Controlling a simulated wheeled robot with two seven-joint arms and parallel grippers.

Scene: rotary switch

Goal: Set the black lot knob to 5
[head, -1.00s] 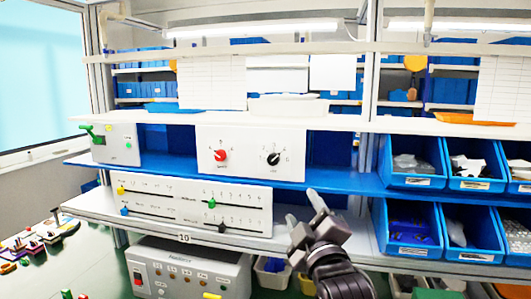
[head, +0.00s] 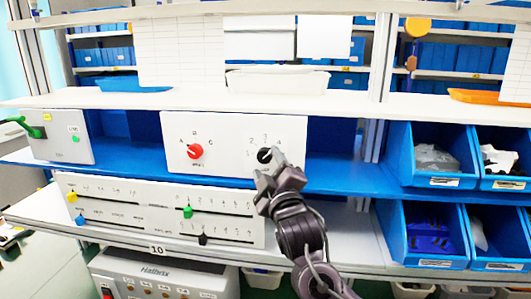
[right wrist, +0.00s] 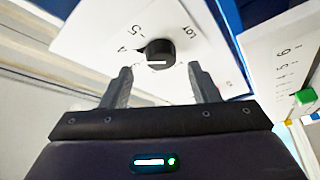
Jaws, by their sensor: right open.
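The black knob (head: 264,155) is on the right half of a white panel (head: 220,120), with printed figures around it. In the right wrist view the black knob (right wrist: 159,53) shows a white mark on its face, with a "5" and "LOT" printed nearby. The setting it points to is not clear. My right gripper (head: 264,178) is just in front of and below the knob in the head view. In the right wrist view my right gripper (right wrist: 161,78) is open, its two fingers apart on either side below the knob, holding nothing. My left gripper is not in view.
A red knob (head: 195,151) sits on the same panel, to the left. A slider panel (head: 150,208) with coloured handles is below. A box with a green lever (head: 60,140) stands at far left. Blue bins (head: 430,160) fill the right side. A white shelf (head: 200,101) runs above.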

